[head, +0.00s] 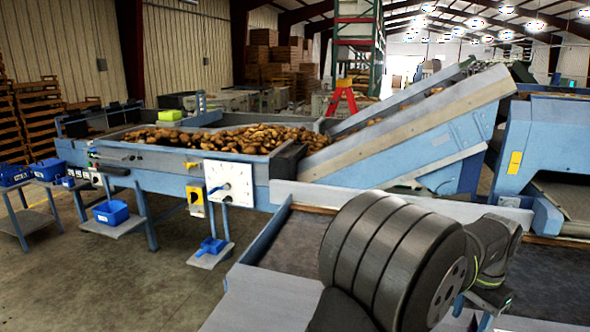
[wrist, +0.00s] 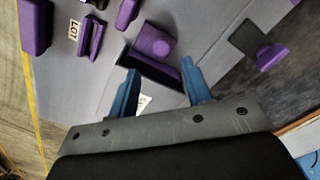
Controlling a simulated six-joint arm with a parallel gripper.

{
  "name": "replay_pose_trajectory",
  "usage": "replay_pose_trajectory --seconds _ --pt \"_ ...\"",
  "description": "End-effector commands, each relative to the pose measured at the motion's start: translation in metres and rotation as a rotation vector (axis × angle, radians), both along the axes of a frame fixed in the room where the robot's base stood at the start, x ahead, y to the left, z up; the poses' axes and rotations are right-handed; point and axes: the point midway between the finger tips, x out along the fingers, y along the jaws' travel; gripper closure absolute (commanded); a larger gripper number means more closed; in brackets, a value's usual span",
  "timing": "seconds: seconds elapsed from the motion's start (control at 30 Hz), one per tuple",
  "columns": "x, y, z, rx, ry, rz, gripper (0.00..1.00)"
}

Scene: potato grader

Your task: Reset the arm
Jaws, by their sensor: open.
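My gripper (wrist: 160,84) is open in the wrist view, its two blue fingers spread apart over a grey surface. Nothing is clearly held between them. A purple holder (wrist: 153,42) with a dark, open-looking part lies just beyond and between the fingertips; whether they touch it I cannot tell. A small white label (wrist: 143,103) shows between the fingers.
Several other purple pieces (wrist: 36,25) lie at the upper left, near a "LOT" tag (wrist: 73,29). Another purple piece (wrist: 270,56) is at right by a dark bed. In the head view, potatoes (head: 225,139) fill a conveyor below a sloped blue elevator (head: 420,140).

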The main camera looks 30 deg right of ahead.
Motion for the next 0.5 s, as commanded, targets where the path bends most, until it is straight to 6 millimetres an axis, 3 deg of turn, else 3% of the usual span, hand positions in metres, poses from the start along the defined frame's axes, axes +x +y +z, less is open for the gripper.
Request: replay_pose_trajectory --seconds 0.3,0.5 --pt "0.000 0.001 -0.065 0.004 0.001 0.000 0.55" --pt "0.031 0.030 -0.061 -0.001 -0.001 0.004 0.55"
